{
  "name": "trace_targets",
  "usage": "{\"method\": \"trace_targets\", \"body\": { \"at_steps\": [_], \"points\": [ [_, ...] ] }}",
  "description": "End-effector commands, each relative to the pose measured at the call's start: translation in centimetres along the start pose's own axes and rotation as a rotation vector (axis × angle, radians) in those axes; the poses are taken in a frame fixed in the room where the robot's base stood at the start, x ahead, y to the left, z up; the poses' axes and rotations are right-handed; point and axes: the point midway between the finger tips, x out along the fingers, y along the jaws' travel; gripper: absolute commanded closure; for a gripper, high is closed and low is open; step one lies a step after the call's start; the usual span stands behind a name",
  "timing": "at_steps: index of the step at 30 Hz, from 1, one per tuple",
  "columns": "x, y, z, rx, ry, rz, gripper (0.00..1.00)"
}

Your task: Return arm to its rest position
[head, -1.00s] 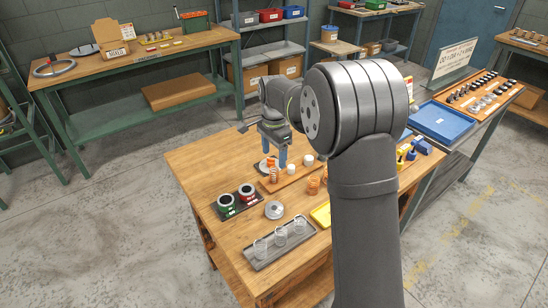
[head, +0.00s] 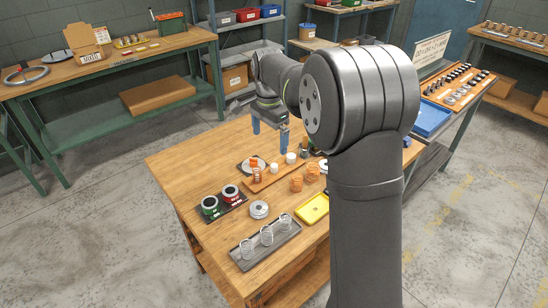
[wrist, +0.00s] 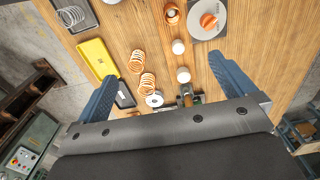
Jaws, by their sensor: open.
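My gripper (head: 270,138) hangs above the back part of the wooden workbench (head: 180,165), its two blue fingers apart and nothing between them. In the wrist view my gripper (wrist: 165,88) is also open and empty, with the table top below it. Copper coil springs (wrist: 147,83) stand below between the fingers, and a grey disc with an orange knob (wrist: 208,20) lies near the right finger. My large grey arm link hides the right part of the bench in the head view.
A green-framed bench (head: 120,65) stands behind left. Bare floor lies between.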

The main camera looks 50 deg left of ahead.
Motion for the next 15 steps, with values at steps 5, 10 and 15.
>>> {"method": "trace_targets", "body": {
  "at_steps": [5, 10, 15],
  "points": [
    [-2.3, 5.3, -4.2, 0.006, 0.001, -0.003, 0.0],
    [-2.0, 7.0, -5.2, 0.0, -0.001, 0.001, 0.0],
    [0.9, 7.0, -5.2, -0.001, -0.002, 0.002, 0.0]
  ]
}}
